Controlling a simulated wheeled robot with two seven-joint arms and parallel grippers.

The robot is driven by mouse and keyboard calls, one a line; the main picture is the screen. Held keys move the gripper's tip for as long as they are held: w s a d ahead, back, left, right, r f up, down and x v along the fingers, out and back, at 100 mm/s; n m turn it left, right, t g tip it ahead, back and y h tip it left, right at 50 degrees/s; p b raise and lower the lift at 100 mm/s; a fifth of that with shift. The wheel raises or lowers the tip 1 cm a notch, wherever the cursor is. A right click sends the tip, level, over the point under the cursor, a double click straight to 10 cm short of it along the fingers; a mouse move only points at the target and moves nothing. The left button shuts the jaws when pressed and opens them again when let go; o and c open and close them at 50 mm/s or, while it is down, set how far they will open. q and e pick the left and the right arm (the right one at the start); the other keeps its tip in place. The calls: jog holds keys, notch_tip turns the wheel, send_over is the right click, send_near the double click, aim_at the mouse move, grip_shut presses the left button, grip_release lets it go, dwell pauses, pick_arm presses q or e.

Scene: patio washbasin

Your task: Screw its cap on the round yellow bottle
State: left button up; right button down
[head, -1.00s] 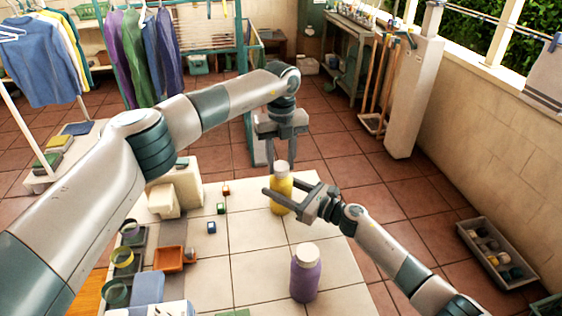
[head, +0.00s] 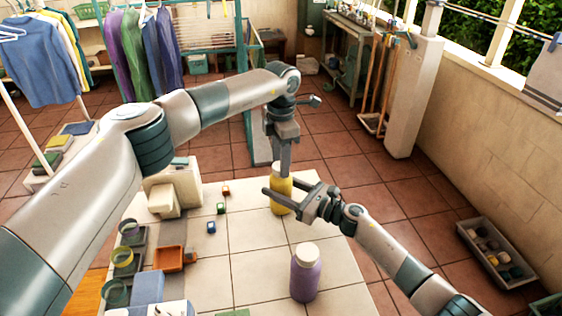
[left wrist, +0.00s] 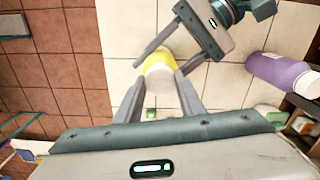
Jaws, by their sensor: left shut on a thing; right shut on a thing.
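The round yellow bottle (head: 280,198) stands upright near the far edge of the tiled table. A cream cap (head: 277,169) sits on its mouth; how tightly it is seated I cannot tell. My left gripper (head: 284,170) comes down from above and is shut on the cap. In the left wrist view the cap (left wrist: 160,72) lies between its fingertips (left wrist: 160,78), with yellow bottle showing around it. My right gripper (head: 281,196) reaches in from the right and is shut around the bottle's body; it also shows in the left wrist view (left wrist: 168,48).
A purple bottle (head: 305,275) with a white cap stands nearer on the table. Small blocks (head: 211,227), an orange box (head: 169,259) and a pale stepped block (head: 174,188) lie to the left. The table's middle is clear. A grey tray (head: 490,252) sits on the floor at right.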

pick_arm(q)
jog(key=m, duration=0.7)
jog(key=o, duration=1.3)
jog(key=shift+c, duration=0.2)
notch_tip(320, 180, up, 12)
pick_arm(e)
jog(key=c, duration=0.7)
grip_release()
